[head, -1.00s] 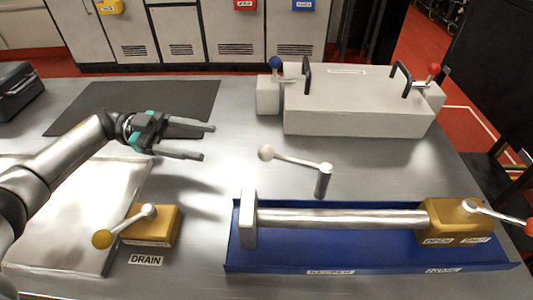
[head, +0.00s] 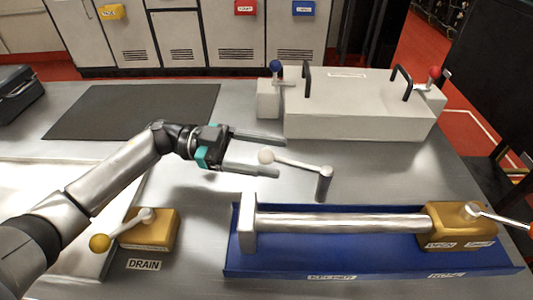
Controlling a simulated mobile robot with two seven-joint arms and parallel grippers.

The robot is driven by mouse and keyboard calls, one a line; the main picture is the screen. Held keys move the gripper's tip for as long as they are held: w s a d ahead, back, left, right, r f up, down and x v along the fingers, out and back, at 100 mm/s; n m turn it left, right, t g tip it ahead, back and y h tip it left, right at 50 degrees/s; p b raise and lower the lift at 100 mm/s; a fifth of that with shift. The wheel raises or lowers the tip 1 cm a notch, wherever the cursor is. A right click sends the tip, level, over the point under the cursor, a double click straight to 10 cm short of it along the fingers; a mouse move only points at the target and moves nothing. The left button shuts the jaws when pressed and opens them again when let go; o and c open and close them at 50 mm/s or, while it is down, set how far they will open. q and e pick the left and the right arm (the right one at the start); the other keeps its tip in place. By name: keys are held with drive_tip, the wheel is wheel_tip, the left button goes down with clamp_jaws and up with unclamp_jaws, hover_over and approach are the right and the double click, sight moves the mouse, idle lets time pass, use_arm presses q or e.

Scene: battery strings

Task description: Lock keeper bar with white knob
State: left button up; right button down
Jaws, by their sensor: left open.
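The white knob (head: 266,157) is a ball on the left end of a grey lever arm (head: 297,164). The lever's right end sits on a short upright post (head: 324,184) behind the blue tray. My left gripper (head: 281,156) is open, its two long dark fingers pointing right. In the head view the knob shows between the fingertips; whether the fingers touch it or are at its height, I cannot tell. A metal bar (head: 340,222) lies along the blue tray (head: 300,260), between a grey end plate (head: 247,226) and a gold block (head: 462,224). My right gripper is not in view.
A gold DRAIN block (head: 158,232) with a yellow-knobbed lever stands at lower left. A light grey box (head: 358,115) with black handles and blue and red knobs stands behind. A dark mat (head: 135,110) lies at back left.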

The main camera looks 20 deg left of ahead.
use_arm(q)
clamp_jaws()
idle(0.5)
idle(0.9)
